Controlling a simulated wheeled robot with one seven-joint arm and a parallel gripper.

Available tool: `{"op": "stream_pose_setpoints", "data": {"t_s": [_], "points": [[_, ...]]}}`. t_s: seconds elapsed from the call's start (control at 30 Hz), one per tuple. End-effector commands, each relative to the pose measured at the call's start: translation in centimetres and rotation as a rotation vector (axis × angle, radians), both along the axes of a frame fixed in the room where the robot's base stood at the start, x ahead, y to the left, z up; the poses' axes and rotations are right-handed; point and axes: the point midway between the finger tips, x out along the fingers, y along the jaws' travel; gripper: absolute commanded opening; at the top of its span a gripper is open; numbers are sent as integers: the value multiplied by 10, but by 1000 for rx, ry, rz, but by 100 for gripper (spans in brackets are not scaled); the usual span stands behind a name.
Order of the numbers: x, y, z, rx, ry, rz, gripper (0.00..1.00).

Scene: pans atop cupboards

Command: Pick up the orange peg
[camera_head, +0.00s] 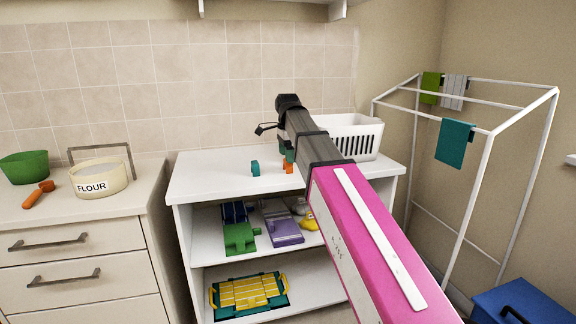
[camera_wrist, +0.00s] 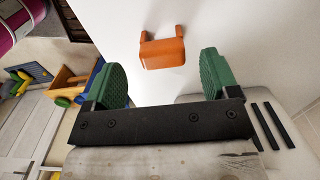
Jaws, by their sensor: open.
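The orange peg (camera_head: 288,167) rests on the white top of the shelf unit, partly hidden by my gripper in the head view. In the wrist view the orange peg (camera_wrist: 162,54) shows a broad face with two short prongs. My gripper (camera_wrist: 163,76) is open, with one green pad at each side of the view. The peg appears in the gap between the pads, toward their far ends, with no visible contact. In the head view my gripper (camera_head: 289,153) is mostly hidden by the arm and sits right by the peg.
A small teal item (camera_head: 255,168) stands left of the peg. A white slotted basket (camera_head: 352,137) is behind my arm at right. Lower shelves hold toys and a yellow-green tray (camera_head: 249,293). A white drying rack (camera_head: 485,180) stands at right. The shelf top's left part is clear.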

Motion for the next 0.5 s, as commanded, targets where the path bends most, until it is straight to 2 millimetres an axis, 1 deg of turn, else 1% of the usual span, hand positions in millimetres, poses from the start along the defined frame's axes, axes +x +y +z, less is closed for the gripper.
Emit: {"op": "stream_pose_setpoints", "data": {"t_s": [0.17,0.33,0.4,0.5], "points": [[1,-1,-17,0,1,0,81],[2,-2,-40,0,1,0,81],[3,-2,-47,0,0,0,81],[3,-2,-49,0,0,0,81]]}}
